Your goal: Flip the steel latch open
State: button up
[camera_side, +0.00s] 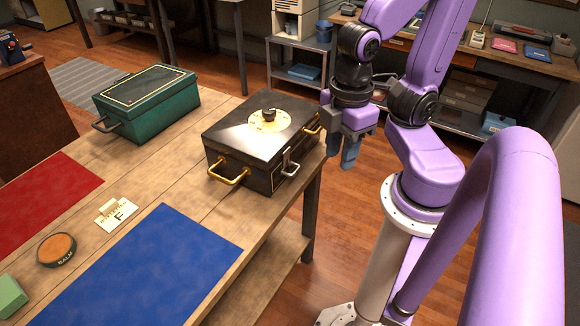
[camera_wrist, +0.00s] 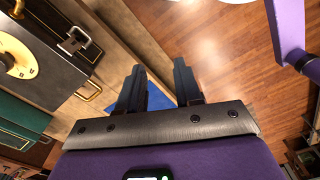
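A black metal box (camera_side: 240,135) with a round brass dial (camera_side: 269,121) on its lid stands near the table's right edge. The steel latch (camera_side: 289,164) is on the box's side facing me, between two brass handles; it also shows in the wrist view (camera_wrist: 78,42) at the upper left. Whether the latch is up or down is hard to tell. My gripper (camera_side: 342,155) hangs just right of the box, fingers pointing down, past the table edge and apart from the latch. In the wrist view my gripper (camera_wrist: 158,85) has its fingers spread with nothing between them.
A green box (camera_side: 147,105) stands left of the black one. Open floor lies below my gripper.

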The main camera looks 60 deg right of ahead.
notch_tip(320, 180, up, 4)
jog(key=r, duration=0.1)
jog(key=w+d+m+t+y, duration=0.4)
jog(key=d+m+y, duration=0.45)
jog(key=d, duration=0.45)
jog(key=w+d+m+t+y, duration=0.35)
jog(key=d+m+y, duration=0.45)
jog(key=d, duration=0.4)
jog(key=n, duration=0.1)
send_near(294, 173)
jog(key=shift+g+y, duration=0.25)
jog(key=shift+g, duration=0.1)
jog(key=x, duration=0.9)
jog(key=shift+w+a+f, duration=0.3)
jog(key=shift+w+a, duration=0.05)
grip_shut()
